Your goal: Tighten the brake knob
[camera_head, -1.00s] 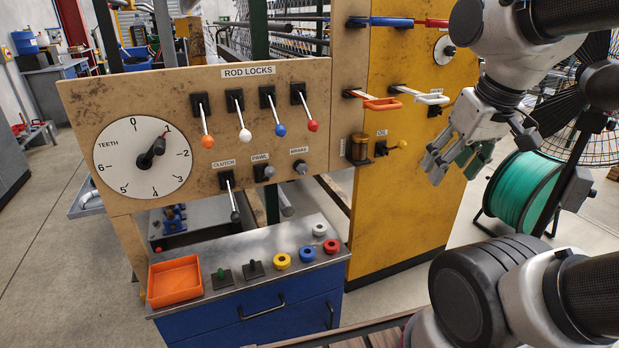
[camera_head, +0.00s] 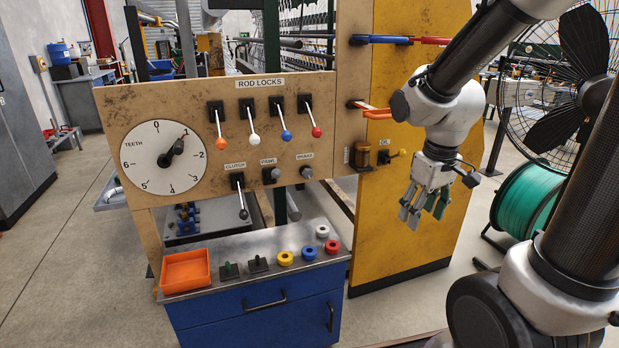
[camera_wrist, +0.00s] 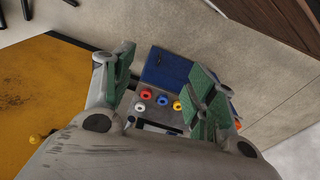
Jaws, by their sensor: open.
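The brake knob (camera_head: 306,172) is a small grey knob under the BRAKE label, at the lower right of the worn tan panel (camera_head: 330,120). My gripper (camera_head: 424,210) hangs in front of the yellow panel, to the right of the brake knob and a little lower, well apart from it. Its fingers point down and are open and empty. In the wrist view the green-padded fingers (camera_wrist: 160,92) stand wide apart, with the blue cabinet and coloured rings seen between them. I cannot make out the brake knob in the wrist view.
The pawl knob (camera_head: 271,174) and clutch lever (camera_head: 240,195) sit left of the brake knob. An oil cup (camera_head: 361,156) and yellow-tipped oil lever (camera_head: 391,154) lie between knob and gripper. Below is the blue cabinet (camera_head: 255,305) with an orange tray (camera_head: 186,270). A green reel (camera_head: 525,197) stands right.

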